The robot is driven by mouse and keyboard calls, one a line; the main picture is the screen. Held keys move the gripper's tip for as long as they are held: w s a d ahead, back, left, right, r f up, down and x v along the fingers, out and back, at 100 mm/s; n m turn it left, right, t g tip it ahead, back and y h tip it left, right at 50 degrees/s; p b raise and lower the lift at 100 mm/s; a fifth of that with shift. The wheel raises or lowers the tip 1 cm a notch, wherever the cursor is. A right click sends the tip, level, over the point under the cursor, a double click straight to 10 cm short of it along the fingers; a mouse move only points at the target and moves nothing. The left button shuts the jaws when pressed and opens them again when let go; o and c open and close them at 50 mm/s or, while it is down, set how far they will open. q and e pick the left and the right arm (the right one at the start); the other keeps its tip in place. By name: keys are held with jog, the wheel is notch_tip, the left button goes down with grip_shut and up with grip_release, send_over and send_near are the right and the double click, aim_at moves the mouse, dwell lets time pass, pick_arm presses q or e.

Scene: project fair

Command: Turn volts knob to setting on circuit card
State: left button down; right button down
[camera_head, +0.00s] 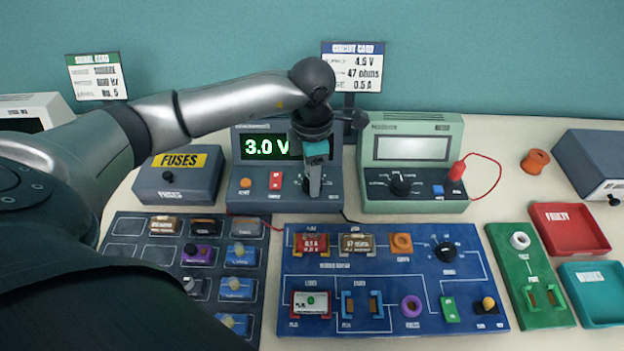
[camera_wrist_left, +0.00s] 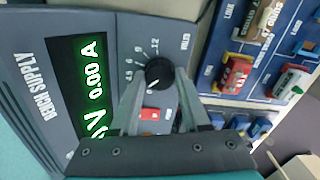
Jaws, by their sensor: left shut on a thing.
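The circuit card (camera_head: 353,66) stands at the back and reads 4.5 V, 47 ohms and 0.5 A. The dark grey bench supply (camera_head: 237,190) is below it to the left, its green display (camera_head: 263,147) reading 3.0 V. In the wrist view the display also shows 0.00 A. My left gripper (camera_head: 313,188) reaches down to the front of the supply. In the wrist view its fingers (camera_wrist_left: 158,88) are shut on the black volts knob (camera_wrist_left: 159,71), one on each side. The head view mostly hides the knob behind the gripper. My right gripper is out of view.
A green meter (camera_head: 412,190) stands close on the right of the supply. The fuses box (camera_head: 177,187) is on its left. A blue circuit board (camera_head: 380,257) lies in front, beside a parts tray (camera_head: 128,227). Red (camera_head: 565,214) and teal bins are far right.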

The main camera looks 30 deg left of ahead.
pick_arm(q)
jog(key=m+b, duration=0.3)
jog(key=m, duration=0.2)
jog(key=shift+m, duration=0.4)
dwell(0.3)
jog(key=shift+c, duration=1.9)
grip_release()
jog(key=shift+r, duration=0.1)
notch_tip(320, 180, up, 15)
jog(key=p, duration=0.1)
